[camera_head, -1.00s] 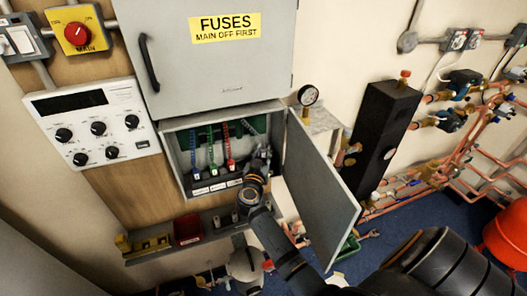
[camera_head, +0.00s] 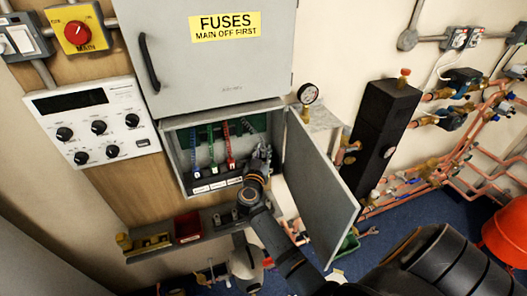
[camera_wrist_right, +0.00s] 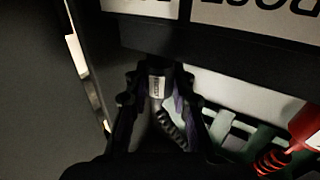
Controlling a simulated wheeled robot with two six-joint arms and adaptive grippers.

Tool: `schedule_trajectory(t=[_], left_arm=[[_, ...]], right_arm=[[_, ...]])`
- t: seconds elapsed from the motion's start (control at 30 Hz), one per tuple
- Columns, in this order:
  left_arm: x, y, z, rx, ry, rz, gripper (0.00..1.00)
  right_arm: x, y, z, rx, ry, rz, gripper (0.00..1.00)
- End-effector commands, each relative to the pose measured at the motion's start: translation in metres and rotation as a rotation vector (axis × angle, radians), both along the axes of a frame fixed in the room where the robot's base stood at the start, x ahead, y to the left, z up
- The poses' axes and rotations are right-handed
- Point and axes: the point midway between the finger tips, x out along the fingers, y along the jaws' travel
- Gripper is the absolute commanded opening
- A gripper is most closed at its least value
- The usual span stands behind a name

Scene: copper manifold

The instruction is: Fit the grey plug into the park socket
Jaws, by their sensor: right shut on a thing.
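My right gripper (camera_head: 262,157) is inside the open box at its right end, shut on the grey plug. In the right wrist view the grey plug (camera_wrist_right: 156,88) sits between the two fingers (camera_wrist_right: 160,82). A dark coiled cord trails from its lower end. The plug's upper end is close to a dark strip with white labels (camera_wrist_right: 247,14); I cannot tell whether it touches. The park socket cannot be told apart; label lettering is cut off in the wrist view and too small in the head view. My left gripper is not in view.
Blue, green and red (camera_head: 227,147) cords with plugs hang left of my gripper. A red plug (camera_wrist_right: 308,125) shows in the wrist view. The open box door (camera_head: 318,185) stands close on the right. A shelf with bins (camera_head: 187,226) is below.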

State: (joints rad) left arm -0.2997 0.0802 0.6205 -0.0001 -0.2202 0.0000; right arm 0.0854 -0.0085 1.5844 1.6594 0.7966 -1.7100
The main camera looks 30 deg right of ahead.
Motion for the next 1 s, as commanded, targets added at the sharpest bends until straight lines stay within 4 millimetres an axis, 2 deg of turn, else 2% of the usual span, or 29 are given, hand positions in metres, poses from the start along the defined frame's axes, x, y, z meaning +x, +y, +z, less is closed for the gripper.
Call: schedule_trajectory(t=[0.7, 0.73, 0.9, 1.0], left_arm=[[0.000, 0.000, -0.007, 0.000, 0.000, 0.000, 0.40], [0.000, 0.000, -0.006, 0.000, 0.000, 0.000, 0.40], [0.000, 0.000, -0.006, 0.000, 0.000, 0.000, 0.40], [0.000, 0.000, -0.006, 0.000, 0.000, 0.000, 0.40]], right_arm=[[0.000, 0.000, -0.015, -0.001, -0.001, 0.000, 0.00], [0.000, 0.000, -0.014, -0.001, -0.001, 0.000, 0.26], [0.000, 0.000, -0.014, -0.001, -0.001, 0.000, 0.49], [0.000, 0.000, -0.014, -0.001, -0.001, 0.000, 0.50]])
